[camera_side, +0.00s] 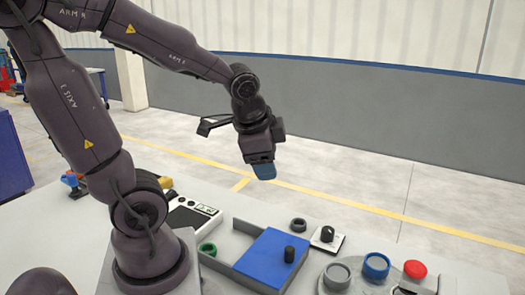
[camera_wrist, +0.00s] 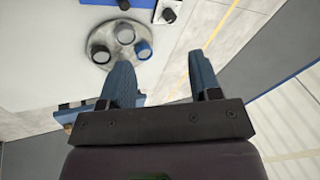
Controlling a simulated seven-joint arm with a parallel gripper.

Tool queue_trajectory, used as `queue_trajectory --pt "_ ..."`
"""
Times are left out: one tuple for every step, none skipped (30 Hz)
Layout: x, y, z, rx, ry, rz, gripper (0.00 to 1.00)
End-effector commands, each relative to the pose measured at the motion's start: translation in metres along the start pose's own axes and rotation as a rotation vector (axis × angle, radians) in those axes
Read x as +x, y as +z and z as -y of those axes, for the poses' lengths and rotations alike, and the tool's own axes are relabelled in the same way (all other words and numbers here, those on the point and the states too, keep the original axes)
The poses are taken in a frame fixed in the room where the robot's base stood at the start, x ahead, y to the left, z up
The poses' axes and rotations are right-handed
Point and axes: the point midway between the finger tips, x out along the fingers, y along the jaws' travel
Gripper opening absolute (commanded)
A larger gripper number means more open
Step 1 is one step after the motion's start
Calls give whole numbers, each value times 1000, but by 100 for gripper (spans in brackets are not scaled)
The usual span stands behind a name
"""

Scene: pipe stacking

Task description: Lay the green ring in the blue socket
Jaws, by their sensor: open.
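The green ring (camera_side: 207,249) sits at the left of the work area in the side view, next to the low grey wall beside the blue board. I cannot make it out in the wrist view. The blue socket (camera_side: 376,266) is a round blue ring at the lower right; a blue ring shape also shows in the wrist view (camera_wrist: 145,55). My gripper (camera_side: 264,174) is open, held high above the far part of the table, away from both. In the wrist view its two blue fingers (camera_wrist: 162,68) stand apart with nothing between them.
The blue board (camera_side: 262,255) carries a black peg (camera_side: 289,254). A dark ring (camera_side: 298,225) and a black knob on a white plate (camera_side: 327,236) lie behind it. A grey socket (camera_side: 337,274) and a red button (camera_side: 415,269) flank the blue socket.

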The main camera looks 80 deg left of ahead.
Motion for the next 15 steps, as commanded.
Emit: queue_trajectory --pt "-22 -10 -15 -76 22 -67 57" --pt "-33 -13 -24 -126 44 -95 57" --pt "-46 -16 -35 -186 75 -126 57" --pt "-54 -17 -42 -226 100 -147 57" --pt "-62 -18 -49 -259 123 -164 57" --pt "-70 -18 -56 -297 153 -181 57" --pt "-76 -18 -61 -319 172 -190 57" --pt "-80 -18 -65 -338 188 -198 57" --pt "-84 -18 -69 -357 205 -204 61" --pt "-86 -17 -71 -368 214 -207 61" --pt "-88 -17 -72 -375 221 -209 61" --pt "-88 -17 -74 -381 227 -210 61" --pt "-89 -17 -74 -384 229 -210 61" --pt "-89 -17 -74 -385 229 -210 61" --pt "-89 -17 -74 -385 228 -209 61"
